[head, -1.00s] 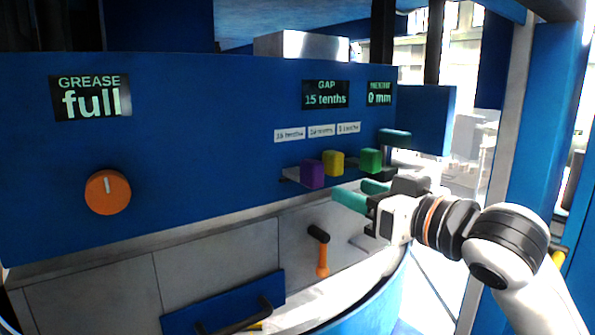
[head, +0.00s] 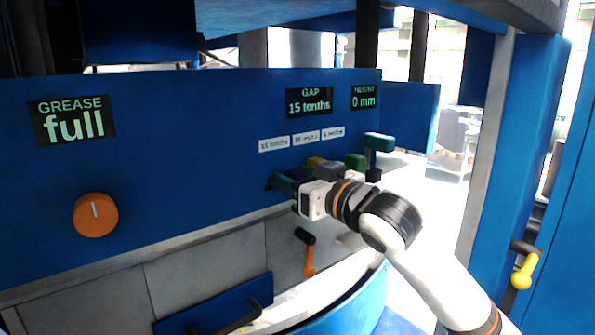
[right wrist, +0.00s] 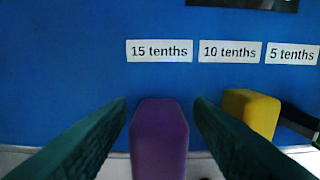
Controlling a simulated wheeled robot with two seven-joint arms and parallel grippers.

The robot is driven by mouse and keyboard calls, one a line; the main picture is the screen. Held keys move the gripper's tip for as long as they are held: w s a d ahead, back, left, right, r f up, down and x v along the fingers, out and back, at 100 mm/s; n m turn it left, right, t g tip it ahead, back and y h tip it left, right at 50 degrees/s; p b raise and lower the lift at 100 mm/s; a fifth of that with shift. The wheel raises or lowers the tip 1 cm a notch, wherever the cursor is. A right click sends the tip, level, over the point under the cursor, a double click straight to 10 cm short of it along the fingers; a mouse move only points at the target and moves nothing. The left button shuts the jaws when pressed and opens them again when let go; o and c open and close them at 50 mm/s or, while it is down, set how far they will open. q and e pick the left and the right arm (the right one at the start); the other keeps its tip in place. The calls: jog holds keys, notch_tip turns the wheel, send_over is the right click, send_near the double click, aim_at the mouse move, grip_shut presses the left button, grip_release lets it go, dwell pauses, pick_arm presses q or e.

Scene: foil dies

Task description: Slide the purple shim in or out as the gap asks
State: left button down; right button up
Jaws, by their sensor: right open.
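The purple shim (right wrist: 159,140) shows in the right wrist view below the "15 tenths" label (right wrist: 159,51), between my two teal fingers. My right gripper (right wrist: 160,125) is open around it, with a narrow space visible on each side. In the head view my right gripper (head: 296,182) is at the shim row, and it mostly hides the purple shim (head: 298,173). The gap display (head: 309,102) reads 15 tenths. How far the purple shim sits in its slot I cannot tell. My left gripper is not in view.
The yellow shim (right wrist: 252,112) is just right of my right finger, and the green shim (head: 356,161) is farther right. A teal-topped handle (head: 379,142) stands beyond it. An orange lever (head: 308,258) hangs below; an orange knob (head: 95,215) is far left.

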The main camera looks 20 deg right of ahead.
aim_at(286, 172)
grip_shut()
jog(key=shift+x, duration=1.65)
jog(key=shift+s, duration=0.1)
jog(key=shift+c, duration=2.2)
grip_release()
jog(key=shift+o, duration=2.2)
jog(key=shift+a, duration=0.1)
